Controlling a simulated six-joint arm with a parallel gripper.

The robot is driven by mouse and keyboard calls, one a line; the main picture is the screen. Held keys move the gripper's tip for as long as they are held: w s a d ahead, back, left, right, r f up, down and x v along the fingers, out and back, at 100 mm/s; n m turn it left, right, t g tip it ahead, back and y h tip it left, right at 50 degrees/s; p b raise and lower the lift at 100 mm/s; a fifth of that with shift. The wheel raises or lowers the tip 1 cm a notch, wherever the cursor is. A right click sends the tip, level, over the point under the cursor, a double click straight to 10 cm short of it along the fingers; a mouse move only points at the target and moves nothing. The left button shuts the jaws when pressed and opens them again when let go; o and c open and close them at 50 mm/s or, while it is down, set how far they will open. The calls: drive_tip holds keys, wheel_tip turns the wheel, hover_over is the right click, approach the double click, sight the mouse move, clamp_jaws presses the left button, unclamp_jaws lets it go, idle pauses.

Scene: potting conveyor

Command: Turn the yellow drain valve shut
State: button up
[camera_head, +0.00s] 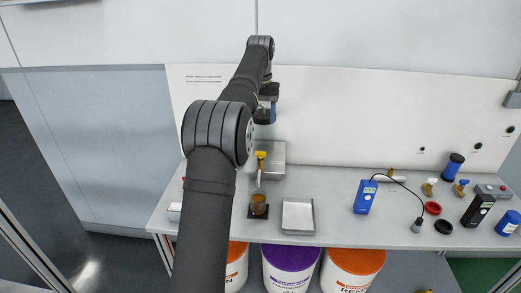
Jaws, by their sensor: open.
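A small yellow piece (261,155) shows at the back left of the bench, in front of a grey metal box (276,152). A pale stem runs down from it toward an amber cup. It is too small to tell whether this is the yellow drain valve or how its handle is turned. My gripper (266,115) is up in front of the white back panel, above and apart from the yellow piece. It is open. The arm hides part of its body, and its fingers are hard to make out.
The amber cup (259,204) stands on a dark square beside a shallow metal tray (298,216). A blue meter (365,197), brass fittings (429,187) and a black meter (477,210) lie to the right. Lidded buckets (290,259) stand below the bench. The bench between tray and blue meter is clear.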

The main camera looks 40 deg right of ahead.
sight(261, 154)
wheel_tip(261, 154, down, 14)
drive_tip(key=shift+r, duration=0.2)
